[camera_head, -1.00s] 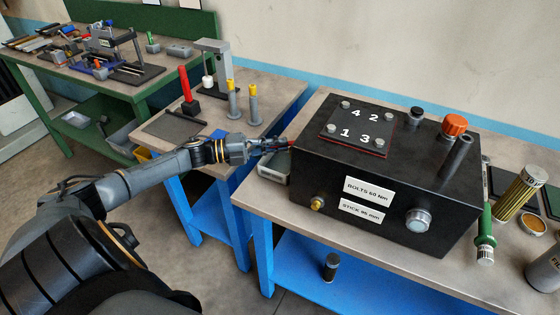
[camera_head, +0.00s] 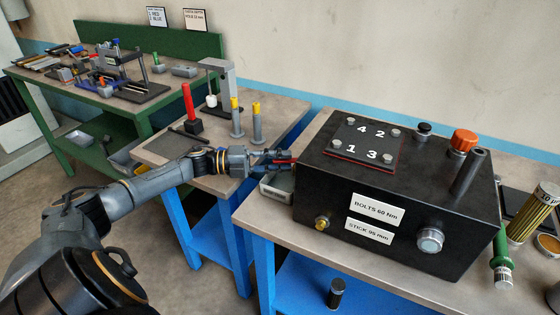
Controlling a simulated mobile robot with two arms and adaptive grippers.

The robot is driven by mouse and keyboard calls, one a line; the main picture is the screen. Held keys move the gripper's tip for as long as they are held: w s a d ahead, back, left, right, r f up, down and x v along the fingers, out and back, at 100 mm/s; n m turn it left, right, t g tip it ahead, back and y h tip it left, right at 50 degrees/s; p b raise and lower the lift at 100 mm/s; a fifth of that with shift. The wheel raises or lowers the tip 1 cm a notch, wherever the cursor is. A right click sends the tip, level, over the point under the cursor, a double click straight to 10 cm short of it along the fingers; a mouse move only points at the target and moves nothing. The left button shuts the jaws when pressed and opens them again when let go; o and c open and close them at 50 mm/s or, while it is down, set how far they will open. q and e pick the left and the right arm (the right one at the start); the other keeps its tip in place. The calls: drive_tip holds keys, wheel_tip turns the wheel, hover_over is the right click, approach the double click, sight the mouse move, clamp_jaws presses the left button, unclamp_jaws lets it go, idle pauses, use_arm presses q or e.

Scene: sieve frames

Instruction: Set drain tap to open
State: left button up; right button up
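The black tank box (camera_head: 398,205) stands on the right-hand bench, with labels reading BOLTS 60 Nm and STICK 96 mm on its front. A small red part (camera_head: 284,162), possibly the drain tap's handle, shows at the box's left side, mostly hidden by my fingers, so its setting cannot be read. My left gripper (camera_head: 277,161) reaches in from the left, its fingers around or beside this red part. Whether they grip it cannot be told. A brass fitting (camera_head: 322,222) sits low on the box front. My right gripper is not in view.
A grey tray (camera_head: 275,187) lies below my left gripper, beside the box. On top of the box are a numbered plate (camera_head: 352,139), an orange cap (camera_head: 463,140) and a dark tube (camera_head: 467,172). A red post (camera_head: 189,102) and two yellow-topped posts stand on the bench behind.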

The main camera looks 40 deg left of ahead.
use_arm(q)
drive_tip(key=shift+s+a, duration=0.1)
drive_tip(key=shift+a, duration=0.1)
drive_tip(key=v, duration=1.1)
drive_tip(key=shift+s+a, duration=0.2)
drive_tip(key=shift+s, duration=0.05)
